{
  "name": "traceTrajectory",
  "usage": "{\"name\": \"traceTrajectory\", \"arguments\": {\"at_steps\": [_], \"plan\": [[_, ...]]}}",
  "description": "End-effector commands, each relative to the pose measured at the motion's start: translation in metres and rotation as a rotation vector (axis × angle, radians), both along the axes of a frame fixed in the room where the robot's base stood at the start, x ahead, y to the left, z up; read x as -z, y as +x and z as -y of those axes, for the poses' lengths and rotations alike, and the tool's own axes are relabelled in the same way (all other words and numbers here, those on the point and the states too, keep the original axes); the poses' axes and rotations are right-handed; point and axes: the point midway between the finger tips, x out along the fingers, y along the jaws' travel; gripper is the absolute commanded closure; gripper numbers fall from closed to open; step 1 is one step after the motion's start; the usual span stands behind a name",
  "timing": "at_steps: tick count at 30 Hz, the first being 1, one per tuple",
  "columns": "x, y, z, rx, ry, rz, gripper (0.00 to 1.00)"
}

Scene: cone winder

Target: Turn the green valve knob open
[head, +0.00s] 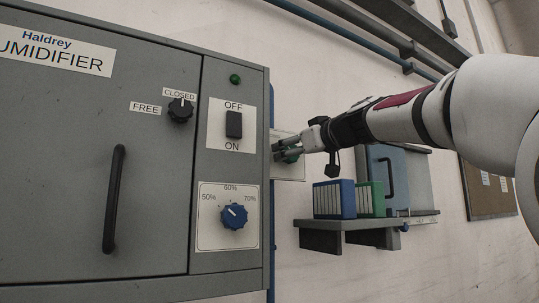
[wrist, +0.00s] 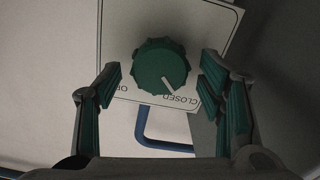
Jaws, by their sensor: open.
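The green valve knob (wrist: 160,66) is round with a ribbed rim and sits on a white label plate (wrist: 208,22). Its pale pointer line aims at the word CLOSED; the other word is partly hidden, with only "OP" showing. My gripper (wrist: 161,74) is open, with one finger on each side of the knob and a visible gap to both. In the head view my gripper (head: 283,146) reaches in from the right, just beyond the cabinet's right edge. The knob (head: 291,158) shows there only as a small green patch, largely hidden by the fingers.
The grey humidifier cabinet (head: 60,170) fills the left, with a black latch knob (head: 180,110), a switch (head: 234,125) and a blue dial (head: 233,216). A wall shelf (head: 350,224) with blue and green boxes stands below my arm. A blue pipe (wrist: 160,146) runs near the plate.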

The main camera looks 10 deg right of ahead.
Motion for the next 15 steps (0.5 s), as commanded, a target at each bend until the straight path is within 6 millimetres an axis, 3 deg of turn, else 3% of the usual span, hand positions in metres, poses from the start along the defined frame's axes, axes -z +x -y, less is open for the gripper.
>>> {"name": "traceTrajectory", "arguments": {"at_steps": [6,12,15], "plan": [[0.0000,0.0001,-0.0002,0.000,0.000,0.000,0.38],[0.0000,-0.0001,-0.0002,0.000,0.000,0.000,0.83],[0.0000,-0.0001,-0.0003,-0.001,0.000,0.000,0.86]]}}
